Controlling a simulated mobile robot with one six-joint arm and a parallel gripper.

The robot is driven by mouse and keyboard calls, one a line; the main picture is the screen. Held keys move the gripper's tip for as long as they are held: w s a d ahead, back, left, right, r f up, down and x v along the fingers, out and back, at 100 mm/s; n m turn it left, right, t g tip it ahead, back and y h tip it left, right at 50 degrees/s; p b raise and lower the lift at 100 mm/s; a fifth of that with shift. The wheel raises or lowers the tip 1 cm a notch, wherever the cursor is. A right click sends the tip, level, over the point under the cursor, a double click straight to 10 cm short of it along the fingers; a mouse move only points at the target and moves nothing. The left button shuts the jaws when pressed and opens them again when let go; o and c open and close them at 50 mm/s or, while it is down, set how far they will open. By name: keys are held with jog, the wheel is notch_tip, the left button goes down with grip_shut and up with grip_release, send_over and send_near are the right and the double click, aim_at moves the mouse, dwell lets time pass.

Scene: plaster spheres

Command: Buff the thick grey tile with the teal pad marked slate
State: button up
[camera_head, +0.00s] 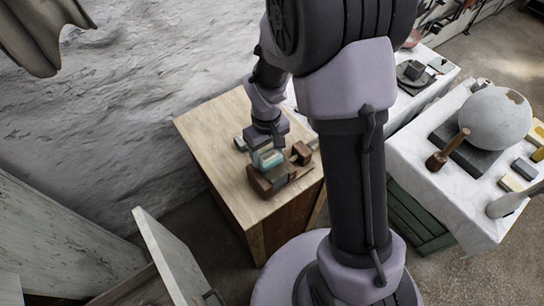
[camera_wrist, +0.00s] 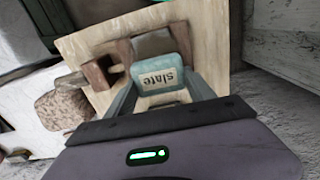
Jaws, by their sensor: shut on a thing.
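The teal pad marked "slate" (camera_wrist: 160,76) is between the two fingers of my gripper (camera_wrist: 162,92), label facing the wrist camera. In the head view the pad (camera_head: 268,158) shows just below my gripper (camera_head: 267,147), over a brown wooden holder (camera_head: 264,185) on a pale wooden table (camera_head: 213,133). The holder's brown parts (camera_wrist: 125,50) also show beside and behind the pad in the wrist view. I cannot tell whether the pad touches the holder. A dark grey piece (camera_head: 240,143) lies left of my gripper, partly hidden; I cannot tell whether it is the thick grey tile.
A brown block (camera_head: 301,153) stands right of the pad. On the right, a white-clothed table (camera_head: 437,203) bears a large plaster sphere (camera_head: 495,118), a mallet (camera_head: 436,161) and several small blocks. A rough wall is behind the wooden table. My arm hides the middle.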

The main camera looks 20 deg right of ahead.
jog(key=shift+w+a, duration=0.1)
jog(key=shift+w, duration=0.25)
jog(key=shift+f+b, duration=0.5)
jog(key=shift+f, duration=0.15)
jog(key=shift+w+d+r, duration=0.1)
jog(key=shift+d+r, duration=0.05)
jog(key=shift+d, duration=0.35)
jog(key=shift+w+d, duration=0.15)
jog(key=shift+d, duration=0.35)
jog(key=shift+s+a, duration=0.2)
jog(key=shift+a, duration=0.45)
jog(key=shift+s+a, duration=0.25)
jog(key=shift+a, duration=0.45)
jog(key=shift+s+a, duration=0.2)
jog(key=shift+a, duration=0.45)
jog(key=shift+w+d+p, duration=0.1)
jog(key=shift+w+d, duration=0.1)
jog(key=shift+d, duration=0.5)
jog(key=shift+w+d+p, duration=0.15)
jog(key=shift+w+d, duration=0.1)
jog(key=shift+d, duration=0.4)
jog(key=shift+w+d+p, duration=0.1)
jog(key=shift+w+d, duration=0.1)
jog(key=shift+d, duration=0.5)
